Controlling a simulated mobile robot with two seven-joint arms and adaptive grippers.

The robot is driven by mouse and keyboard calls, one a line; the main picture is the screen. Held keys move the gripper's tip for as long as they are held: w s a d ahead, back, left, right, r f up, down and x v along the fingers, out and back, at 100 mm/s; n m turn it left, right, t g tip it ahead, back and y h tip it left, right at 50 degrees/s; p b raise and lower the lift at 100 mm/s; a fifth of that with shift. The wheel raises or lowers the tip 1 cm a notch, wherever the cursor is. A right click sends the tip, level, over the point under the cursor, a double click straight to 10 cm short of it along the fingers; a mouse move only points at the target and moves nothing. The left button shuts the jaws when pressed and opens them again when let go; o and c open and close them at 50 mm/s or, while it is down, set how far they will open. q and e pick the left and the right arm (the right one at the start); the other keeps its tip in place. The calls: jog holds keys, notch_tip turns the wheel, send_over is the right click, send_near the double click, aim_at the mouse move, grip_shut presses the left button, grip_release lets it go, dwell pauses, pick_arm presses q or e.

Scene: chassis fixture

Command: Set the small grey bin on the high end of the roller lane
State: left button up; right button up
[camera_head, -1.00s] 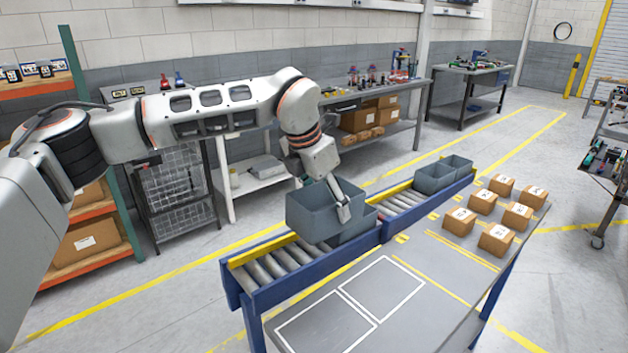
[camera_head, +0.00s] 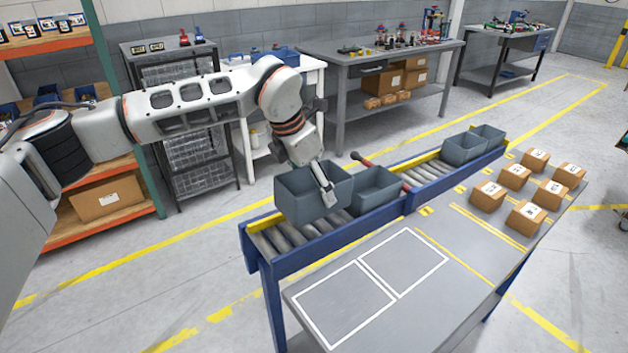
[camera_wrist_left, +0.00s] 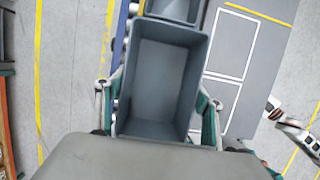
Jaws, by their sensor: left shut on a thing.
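Two more grey bins (camera_head: 462,149) stand at the lane's far end. A red-ended rod (camera_head: 362,159) lies beside the lane. The grey table (camera_head: 440,240) alongside carries several cardboard boxes (camera_head: 487,197) and white-outlined empty areas. Shelves and benches stand behind.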

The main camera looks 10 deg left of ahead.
pick_arm(q)
jog(key=shift+f, duration=0.6)
jog(key=shift+f+b, duration=0.65)
jog(key=shift+f, duration=0.1)
jog(key=shift+a+f+b, duration=0.1)
jog(key=shift+f+b, duration=0.3)
jog(key=shift+f, duration=0.35)
jog(key=shift+f+b, duration=0.45)
jog(key=shift+f, duration=0.35)
jog(key=shift+s, duration=0.1)
jog(key=o, duration=0.9)
jog(key=shift+c, duration=0.2)
jog(key=shift+r, duration=0.15)
